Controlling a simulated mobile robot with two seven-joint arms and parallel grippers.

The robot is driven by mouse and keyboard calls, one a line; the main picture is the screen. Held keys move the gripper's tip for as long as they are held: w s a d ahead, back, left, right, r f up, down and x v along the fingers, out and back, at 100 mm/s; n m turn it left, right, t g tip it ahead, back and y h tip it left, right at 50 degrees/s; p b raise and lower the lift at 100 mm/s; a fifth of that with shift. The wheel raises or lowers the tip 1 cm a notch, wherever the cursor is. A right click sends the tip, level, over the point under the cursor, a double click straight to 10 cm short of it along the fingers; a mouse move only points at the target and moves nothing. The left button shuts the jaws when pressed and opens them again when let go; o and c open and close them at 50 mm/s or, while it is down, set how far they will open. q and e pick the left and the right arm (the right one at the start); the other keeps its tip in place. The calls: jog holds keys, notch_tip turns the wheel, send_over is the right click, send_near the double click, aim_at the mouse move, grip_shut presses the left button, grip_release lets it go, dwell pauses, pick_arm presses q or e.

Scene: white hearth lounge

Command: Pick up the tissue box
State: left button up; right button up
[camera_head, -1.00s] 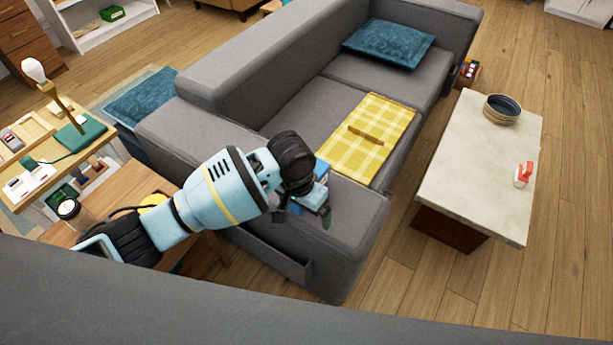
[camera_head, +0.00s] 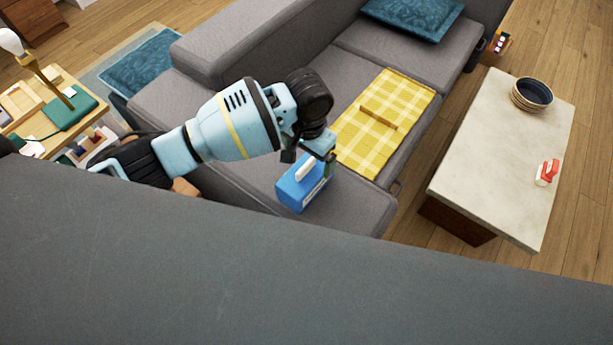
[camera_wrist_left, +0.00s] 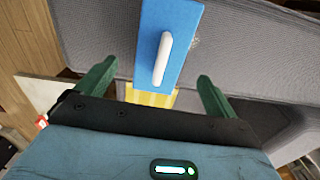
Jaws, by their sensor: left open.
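The tissue box (camera_head: 303,188) is blue with a white tissue strip on top. In the left wrist view my green fingers (camera_wrist_left: 158,72) stand apart on either side. My right gripper is not in view.
A yellow checked blanket (camera_head: 384,120) lies on the sofa seat beyond the box. A pale-topped coffee table (camera_head: 490,160) with a dark bowl (camera_head: 532,94) stands to the right. A large grey surface (camera_head: 250,280) fills the foreground.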

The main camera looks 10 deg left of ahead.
aim_at(306, 164)
pick_arm(q)
jog(key=shift+f, duration=0.35)
jog(key=shift+a+f, duration=0.1)
jog(key=shift+f, duration=0.2)
jog(key=f, duration=0.3)
jog(key=shift+s+a+f, duration=0.1)
jog(key=shift+s+f, duration=0.15)
jog(key=shift+s, duration=0.05)
jog(key=shift+f+b, duration=0.3)
jog(key=shift+f, duration=0.15)
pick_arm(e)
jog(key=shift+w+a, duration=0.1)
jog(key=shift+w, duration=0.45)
pick_arm(q)
jog(key=shift+c, duration=0.4)
jog(key=c, duration=1.1)
jog(key=shift+o, duration=0.2)
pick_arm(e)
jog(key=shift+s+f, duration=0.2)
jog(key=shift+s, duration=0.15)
